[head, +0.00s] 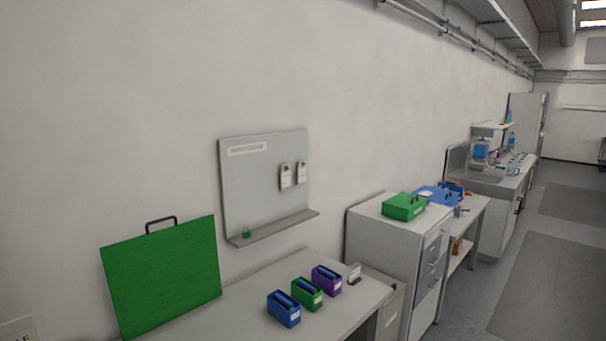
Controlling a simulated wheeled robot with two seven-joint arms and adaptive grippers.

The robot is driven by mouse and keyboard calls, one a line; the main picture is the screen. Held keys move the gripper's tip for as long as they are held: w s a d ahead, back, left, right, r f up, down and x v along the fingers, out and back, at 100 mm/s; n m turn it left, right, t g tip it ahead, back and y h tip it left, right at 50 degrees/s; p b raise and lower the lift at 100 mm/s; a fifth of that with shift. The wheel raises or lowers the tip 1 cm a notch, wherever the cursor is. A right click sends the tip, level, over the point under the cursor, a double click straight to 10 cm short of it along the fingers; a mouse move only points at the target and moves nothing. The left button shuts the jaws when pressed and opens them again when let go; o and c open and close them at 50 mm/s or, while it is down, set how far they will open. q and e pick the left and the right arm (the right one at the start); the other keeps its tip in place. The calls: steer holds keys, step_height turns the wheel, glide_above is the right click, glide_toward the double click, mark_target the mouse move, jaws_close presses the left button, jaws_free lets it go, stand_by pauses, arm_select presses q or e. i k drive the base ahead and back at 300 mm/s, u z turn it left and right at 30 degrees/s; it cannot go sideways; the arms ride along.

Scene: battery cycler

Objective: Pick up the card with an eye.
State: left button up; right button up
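Two small white cards hang side by side on a grey wall board (255,195): a left card (285,178) and a right card (301,173). Each has a dark mark near its top. The marks are too small for me to tell whether either is an eye. A small white card or label holder (354,272) stands near the far right end of the table below. Neither of my grippers is in view.
The white table (250,284) carries a blue bin (284,312), a green bin (307,295) and a purple bin (327,281). A large green panel (162,275) leans at left. A green padlock-like item (246,232) sits on the board's shelf. A white cabinet (385,240) stands right.

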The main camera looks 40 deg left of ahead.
mark_target(285, 175)
steer(key=i, duration=2.9)
steer(key=u, duration=2.2)
